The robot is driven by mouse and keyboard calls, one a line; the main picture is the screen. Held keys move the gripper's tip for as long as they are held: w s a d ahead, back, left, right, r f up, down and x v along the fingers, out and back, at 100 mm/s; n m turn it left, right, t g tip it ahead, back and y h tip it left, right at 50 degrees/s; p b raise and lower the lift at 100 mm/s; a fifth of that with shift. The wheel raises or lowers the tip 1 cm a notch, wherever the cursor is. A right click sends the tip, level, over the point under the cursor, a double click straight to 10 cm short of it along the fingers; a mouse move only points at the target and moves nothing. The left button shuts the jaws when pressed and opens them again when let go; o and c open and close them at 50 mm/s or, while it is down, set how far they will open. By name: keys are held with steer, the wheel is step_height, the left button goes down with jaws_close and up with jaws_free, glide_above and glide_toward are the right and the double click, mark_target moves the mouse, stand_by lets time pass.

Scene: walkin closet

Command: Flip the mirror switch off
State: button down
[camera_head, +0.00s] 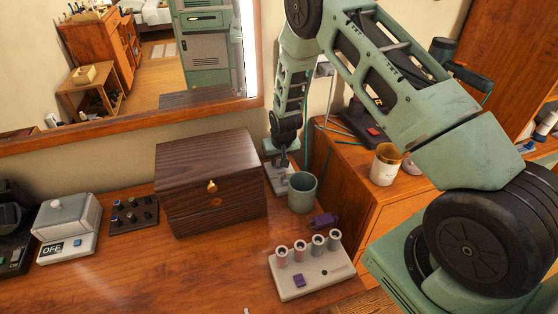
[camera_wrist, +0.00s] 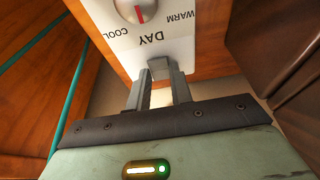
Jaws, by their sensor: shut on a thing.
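The mirror switch panel (camera_wrist: 158,40) is a white plate in the wrist view, with a round dial marked COOL and WARM and the word DAY, seen upside down. In the head view the pale panel (camera_head: 280,180) is on the desk by the wooden box, partly hidden by my gripper. My gripper (camera_wrist: 159,75) is at the panel's edge, its fingers closed around a small grey switch lever (camera_wrist: 159,66). In the head view my gripper (camera_head: 283,160) points down at the panel. The mirror (camera_head: 190,75) hangs above the desk, with a bright strip along its right edge.
A dark wooden box (camera_head: 210,185) stands close left of my gripper. A green cup (camera_head: 302,192) is close on the right. A white rack with rollers (camera_head: 305,272) is in front. A white device reading OFF (camera_head: 68,228) is far left. The front middle of the desk is clear.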

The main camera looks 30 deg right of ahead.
steer(key=shift+w+d+g, duration=0.1)
steer(key=shift+w+g, duration=0.15)
steer(key=shift+g, duration=0.65)
steer(key=c, duration=1.2)
jaws_free()
steer(key=shift+c, duration=0.2)
steer(key=shift+r, duration=0.15)
step_height(320, 180, up, 17)
steer(key=s+b, duration=0.2)
steer(key=b, duration=0.1)
steer(key=shift+s+a, duration=0.15)
steer(key=shift+a, duration=0.1)
